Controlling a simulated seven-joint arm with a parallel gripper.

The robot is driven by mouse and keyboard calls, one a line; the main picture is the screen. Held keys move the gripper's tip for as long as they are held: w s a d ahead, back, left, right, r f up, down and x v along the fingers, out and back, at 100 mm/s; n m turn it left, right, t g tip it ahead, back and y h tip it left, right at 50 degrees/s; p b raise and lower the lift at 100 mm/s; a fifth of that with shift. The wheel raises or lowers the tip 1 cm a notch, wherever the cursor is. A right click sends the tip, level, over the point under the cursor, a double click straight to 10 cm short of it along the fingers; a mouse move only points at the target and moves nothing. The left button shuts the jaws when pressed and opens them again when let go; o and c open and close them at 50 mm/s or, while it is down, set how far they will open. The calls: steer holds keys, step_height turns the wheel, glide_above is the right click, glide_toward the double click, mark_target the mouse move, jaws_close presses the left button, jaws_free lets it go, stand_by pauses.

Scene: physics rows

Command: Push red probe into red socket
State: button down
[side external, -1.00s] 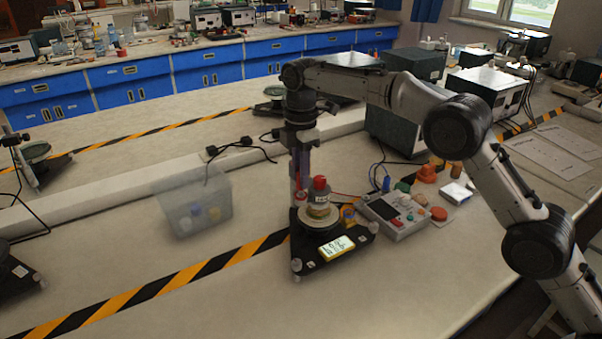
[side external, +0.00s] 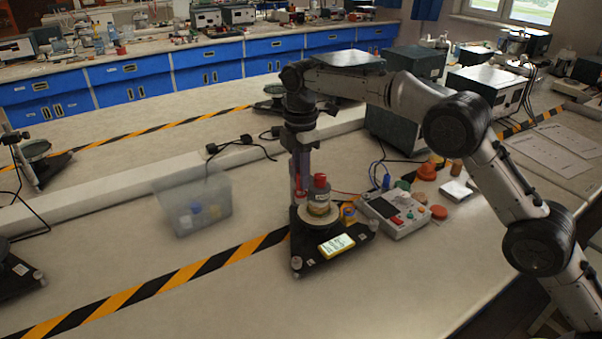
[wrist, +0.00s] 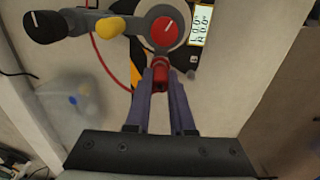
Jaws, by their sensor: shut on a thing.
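My gripper (wrist: 160,82) is shut on the red probe (wrist: 160,70), seen between its dark fingertips in the wrist view. The red probe (side external: 300,197) shows low at the fingertips there, close beside the red-topped weight (side external: 320,180). No red socket is clearly visible; the fingers and probe cover the spot below. I cannot tell whether the probe tip is seated.
A lit display (side external: 337,245) sits on the instrument's base. A grey control box (side external: 395,213) stands to the right, a clear bin (side external: 190,215) to the left.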

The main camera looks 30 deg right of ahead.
steer(key=shift+f, duration=0.5)
stand_by(0.4)
steer(key=c, duration=0.7)
jaws_free()
steer(key=shift+o, duration=1.2)
steer(key=shift+r, duration=3.7)
